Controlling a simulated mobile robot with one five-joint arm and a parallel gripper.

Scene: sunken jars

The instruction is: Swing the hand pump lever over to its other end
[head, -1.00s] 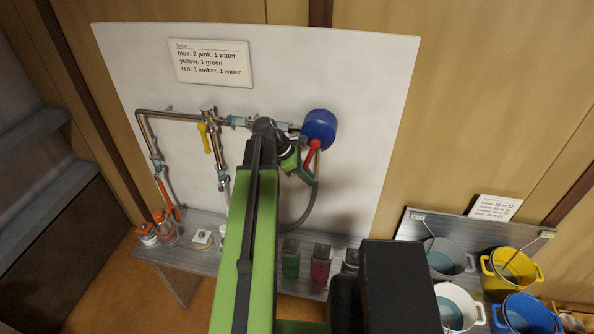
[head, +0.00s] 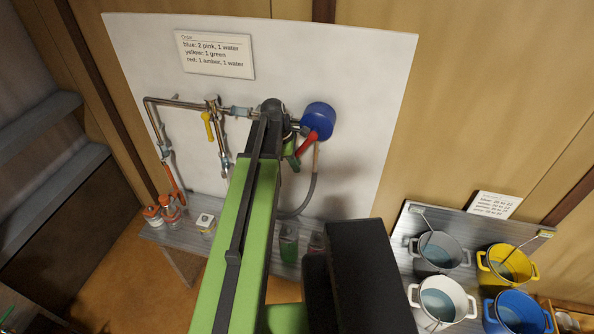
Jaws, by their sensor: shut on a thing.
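The hand pump (head: 319,118) is a blue round body on the white wall panel, right of the pipework. Its red lever (head: 308,144) points down and to the left from the pump body. My gripper (head: 294,158), green and mostly hidden behind my arm, is at the lever's lower left end and shut on it. The fingertips themselves are hard to make out.
A yellow valve handle (head: 207,126) hangs on the pipes at left. A grey hose (head: 308,190) runs down below the pump. Jars stand on the shelf (head: 165,236) below. Several buckets, one yellow (head: 508,266), stand at right.

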